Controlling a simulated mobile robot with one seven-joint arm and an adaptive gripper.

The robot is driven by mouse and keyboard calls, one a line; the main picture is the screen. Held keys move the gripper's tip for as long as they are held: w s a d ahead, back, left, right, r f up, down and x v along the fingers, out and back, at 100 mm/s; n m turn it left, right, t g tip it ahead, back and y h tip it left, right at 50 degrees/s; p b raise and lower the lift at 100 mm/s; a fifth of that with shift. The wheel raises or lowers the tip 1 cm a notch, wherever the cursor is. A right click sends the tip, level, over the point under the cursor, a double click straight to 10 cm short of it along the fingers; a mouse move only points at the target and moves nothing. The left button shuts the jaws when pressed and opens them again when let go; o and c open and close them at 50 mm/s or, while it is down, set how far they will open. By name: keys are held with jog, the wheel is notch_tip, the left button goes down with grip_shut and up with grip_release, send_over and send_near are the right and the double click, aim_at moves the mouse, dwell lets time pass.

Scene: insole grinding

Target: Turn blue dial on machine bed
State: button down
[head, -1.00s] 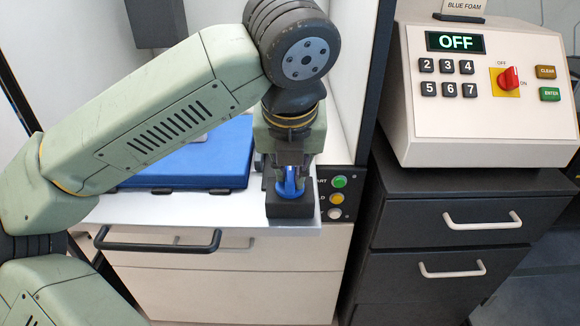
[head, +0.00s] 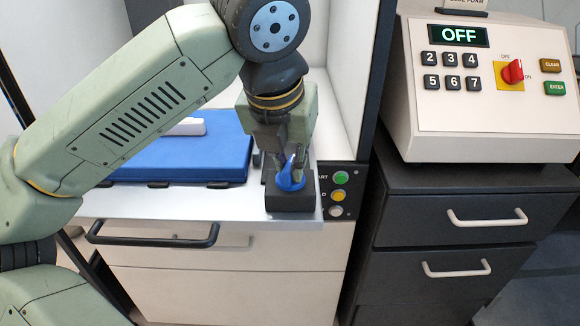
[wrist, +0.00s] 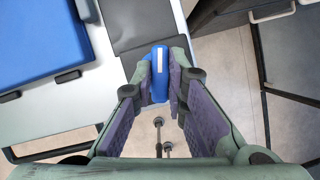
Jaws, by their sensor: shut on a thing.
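The blue dial (head: 290,180) sits on a black block (head: 288,202) at the front right corner of the machine bed (head: 240,212). My gripper (head: 290,170) comes down from above, tilted, with its fingertips at the dial's handle. In the wrist view the blue dial (wrist: 160,74), with a white stripe along its top, is between the two purple-padded fingers of my gripper (wrist: 162,85). The gripper is shut on the dial handle. The fingers hide part of the dial's sides and base.
A blue block (head: 185,160) with a white piece (head: 188,127) on it lies on the bed, left of the dial. Green (head: 341,178), yellow (head: 338,195) and white buttons are close right of it. A control box (head: 490,120) reading OFF stands on dark drawers (head: 450,215).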

jog(key=m+h+b, duration=0.1)
jog(key=m, duration=0.2)
jog(key=shift+a+m+h, duration=0.1)
jog(key=shift+m+h, duration=0.2)
jog(key=shift+m, duration=0.1)
jog(key=m+g, duration=0.1)
jog(key=m, duration=0.2)
jog(key=shift+w+m+h+b, duration=0.1)
jog(key=shift+m+h+b, duration=0.2)
jog(key=shift+h+b, duration=0.1)
jog(key=m+g, duration=0.1)
jog(key=m, duration=0.2)
jog(key=shift+w+m+g+h, duration=0.1)
jog(key=shift+m+g+h, duration=0.2)
jog(key=shift+g+h, duration=0.1)
jog(key=shift+a+m+g+p, duration=0.1)
jog(key=shift+m+g+p, duration=0.45)
jog(key=shift+m, duration=1.25)
jog(key=c, duration=1.6)
grip_release()
